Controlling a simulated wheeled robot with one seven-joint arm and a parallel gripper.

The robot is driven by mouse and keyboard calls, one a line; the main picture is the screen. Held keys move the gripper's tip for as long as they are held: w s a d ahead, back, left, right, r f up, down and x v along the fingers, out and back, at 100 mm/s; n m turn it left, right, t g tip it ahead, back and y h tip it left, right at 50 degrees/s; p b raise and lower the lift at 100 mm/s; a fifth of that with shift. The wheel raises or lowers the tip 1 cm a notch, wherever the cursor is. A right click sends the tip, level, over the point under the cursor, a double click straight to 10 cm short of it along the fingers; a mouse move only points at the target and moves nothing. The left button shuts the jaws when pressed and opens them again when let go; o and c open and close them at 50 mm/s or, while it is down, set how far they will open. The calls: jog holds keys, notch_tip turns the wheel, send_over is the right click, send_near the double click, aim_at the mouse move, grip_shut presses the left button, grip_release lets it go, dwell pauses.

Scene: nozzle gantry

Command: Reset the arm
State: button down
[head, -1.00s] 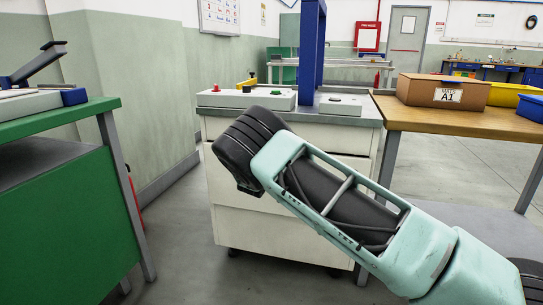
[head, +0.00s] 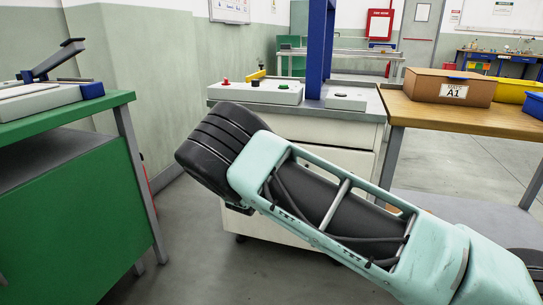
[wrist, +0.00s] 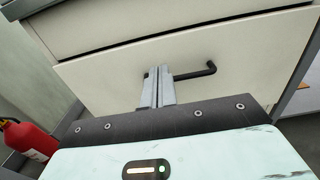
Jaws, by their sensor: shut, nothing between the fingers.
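My gripper (wrist: 158,87) shows in the wrist view with its two grey fingers together and nothing between them. It is in front of a cream drawer front (wrist: 105,85) of the cabinet. A black bar handle (wrist: 197,73) on that drawer appears just right of the fingertips; I cannot tell whether they touch. In the head view my pale green arm crosses the lower right, and the gripper itself is hidden there. The white cabinet (head: 270,235) stands behind the arm.
On the cabinet stand a control box (head: 255,92) with buttons and a blue gantry post (head: 320,50). A green bench (head: 80,190) is at left, a wooden table (head: 455,119) with a cardboard box (head: 450,88) at right. A red extinguisher (wrist: 28,140) is at lower left in the wrist view.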

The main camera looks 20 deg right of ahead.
jog(key=s+a+m+g+y, duration=0.1)
jog(key=s+m+g+y, duration=0.1)
jog(key=s+m+g, duration=1.1)
jog(key=s+a+r+m+y, duration=0.25)
jog(key=s+a, duration=0.35)
jog(key=s, duration=0.6)
jog(key=s+a+r+m+y, duration=0.25)
jog(key=s+a+y, duration=0.2)
jog(key=s, duration=0.75)
jog(key=s+a+r+m+y, duration=0.25)
jog(key=s+a, duration=0.35)
jog(key=s, duration=0.7)
notch_tip(320, 180, up, 30)
jog(key=p, duration=2.9)
jog(key=shift+w+a+f+g+y, duration=0.2)
jog(key=shift+a+g+y, duration=0.1)
jog(key=shift+y, duration=0.15)
